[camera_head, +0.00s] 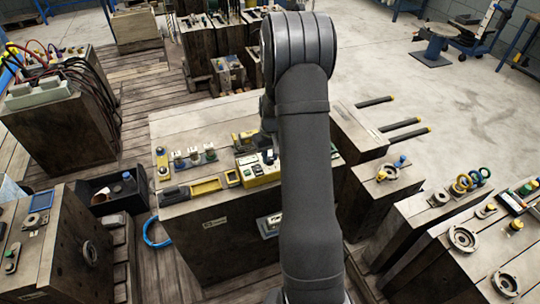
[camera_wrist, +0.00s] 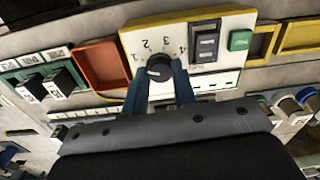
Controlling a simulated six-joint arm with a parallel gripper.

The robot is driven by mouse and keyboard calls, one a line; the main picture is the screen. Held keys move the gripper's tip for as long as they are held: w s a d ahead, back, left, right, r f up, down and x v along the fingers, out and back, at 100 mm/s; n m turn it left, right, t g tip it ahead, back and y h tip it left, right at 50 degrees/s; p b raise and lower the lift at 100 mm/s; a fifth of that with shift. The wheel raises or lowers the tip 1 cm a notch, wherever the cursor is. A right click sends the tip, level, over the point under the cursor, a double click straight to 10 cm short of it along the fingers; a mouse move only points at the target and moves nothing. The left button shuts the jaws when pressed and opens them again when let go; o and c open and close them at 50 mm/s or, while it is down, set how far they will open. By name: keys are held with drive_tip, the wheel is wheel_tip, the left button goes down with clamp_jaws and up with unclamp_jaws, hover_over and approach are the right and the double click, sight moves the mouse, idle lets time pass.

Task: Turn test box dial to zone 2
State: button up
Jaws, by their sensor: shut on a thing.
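The test box (camera_head: 262,178) is a yellow-edged box with a pale face on the central wooden block, partly covered by my arm in the head view. In the wrist view its white panel (camera_wrist: 207,80) carries a black round dial (camera_wrist: 159,68) with the numbers 1 to 4 in an arc around its far side. A pale mark shows on the left part of the dial; I cannot tell exactly which zone it points to. My gripper (camera_wrist: 160,78) has its two blue fingers on either side of the dial and is shut on it. The gripper is hidden in the head view.
Beside the dial are a black switch (camera_wrist: 206,43) and a green button (camera_wrist: 240,40). An orange-red tray (camera_wrist: 101,64) and black switches (camera_wrist: 68,78) lie to the left. Yellow trays (camera_wrist: 298,37) lie to the right. Other mould blocks (camera_head: 440,230) stand close on the right.

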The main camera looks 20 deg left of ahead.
drive_tip(key=m, duration=0.4)
drive_tip(key=shift+m, duration=0.3)
drive_tip(key=m, duration=0.4)
drive_tip(key=shift+r+m, duration=0.1)
drive_tip(key=shift+m, duration=0.3)
drive_tip(key=o, duration=1)
wheel_tip(320, 180, up, 17)
drive_tip(key=shift+d+r, duration=0.2)
drive_tip(key=shift+f, duration=0.1)
